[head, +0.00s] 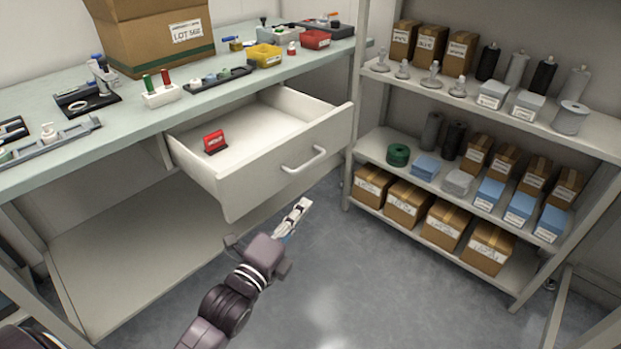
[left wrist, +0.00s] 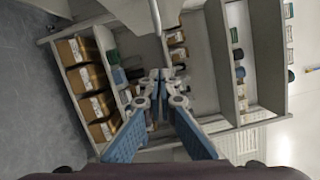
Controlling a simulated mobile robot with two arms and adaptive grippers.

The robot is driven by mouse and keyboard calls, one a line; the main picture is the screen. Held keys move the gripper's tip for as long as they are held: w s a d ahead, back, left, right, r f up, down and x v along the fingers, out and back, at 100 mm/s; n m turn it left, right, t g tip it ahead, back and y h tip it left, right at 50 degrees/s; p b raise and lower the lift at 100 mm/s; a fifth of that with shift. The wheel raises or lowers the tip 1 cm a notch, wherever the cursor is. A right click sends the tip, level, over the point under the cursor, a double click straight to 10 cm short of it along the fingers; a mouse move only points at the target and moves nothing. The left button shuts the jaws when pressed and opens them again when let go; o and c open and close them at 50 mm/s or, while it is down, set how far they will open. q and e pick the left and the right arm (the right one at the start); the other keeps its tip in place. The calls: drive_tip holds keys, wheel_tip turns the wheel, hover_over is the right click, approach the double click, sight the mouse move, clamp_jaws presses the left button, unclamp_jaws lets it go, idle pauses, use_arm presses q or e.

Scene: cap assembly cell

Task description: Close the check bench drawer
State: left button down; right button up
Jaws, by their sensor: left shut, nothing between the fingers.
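The check bench drawer (head: 250,178) is pulled well out from under the bench top in the head view. Its pale front carries a light bar handle (head: 304,160). A red labelled block (head: 214,141) stands inside near the left side. My left gripper (head: 300,207) is shut and empty, in front of and below the drawer front, and looks apart from the handle. Its fingers meet in the left wrist view (left wrist: 160,75), pointing toward shelves. My right gripper is not in view.
The bench top (head: 128,128) holds a cardboard box (head: 150,35), small trays and parts. A shelf unit (head: 485,110) with boxes, bottles and rolls stands just right of the drawer. Grey floor (head: 370,290) is clear in front.

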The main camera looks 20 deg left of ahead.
use_arm(q)
drive_tip(key=w+a+r+b, duration=0.1)
drive_tip(key=w+a, duration=0.1)
drive_tip(key=w, duration=0.8)
drive_tip(key=shift+a, duration=0.35)
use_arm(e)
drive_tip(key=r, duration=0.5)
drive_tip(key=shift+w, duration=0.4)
use_arm(q)
drive_tip(key=shift+a, duration=0.1)
